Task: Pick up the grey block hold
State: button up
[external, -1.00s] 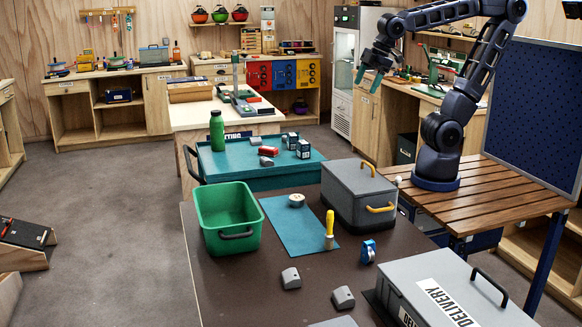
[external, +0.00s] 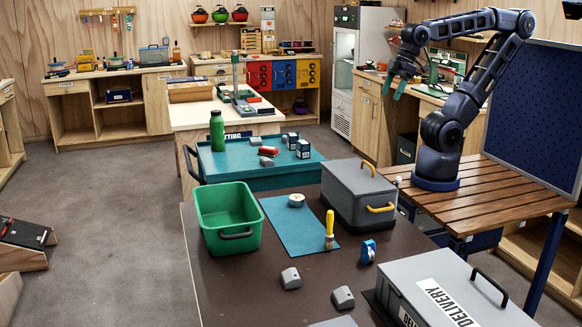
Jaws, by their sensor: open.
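Two small grey block holds lie on the dark brown table: one (external: 290,278) left of centre near the front, the other (external: 343,298) a little nearer and to the right. Small grey pieces also lie on the teal-topped cart (external: 230,172) behind; one grey piece (external: 266,161) sits beside a red item. I cannot tell which piece the task means.
The brown table also bears a green bin (external: 226,204), a blue mat (external: 290,238), a yellow-handled brush (external: 329,228), a blue-and-white item (external: 368,251) and a grey lidded box (external: 359,193). A grey delivery box (external: 440,295) stands at front right. The table's front left is clear.

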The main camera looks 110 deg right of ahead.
jog(key=shift+w, duration=0.15)
jog(key=w+a+n+g, duration=0.1)
jog(key=w+a+n, duration=0.1)
jog(key=w+a, duration=0.35)
jog(key=w+a+n, duration=0.3)
jog(key=w, duration=0.6)
jog(key=w+a+n+g, duration=0.15)
jog(key=w+a, duration=0.25)
jog(key=w, duration=0.4)
jog(key=n+g, duration=0.2)
jog(key=n, duration=0.9)
send_over(344, 294)
notch_tip(344, 294, down, 29)
jog(key=shift+m+t, duration=0.25)
jog(key=shift+f, duration=5.05)
jog(key=c, duration=1.1)
jog(key=shift+r, duration=0.15)
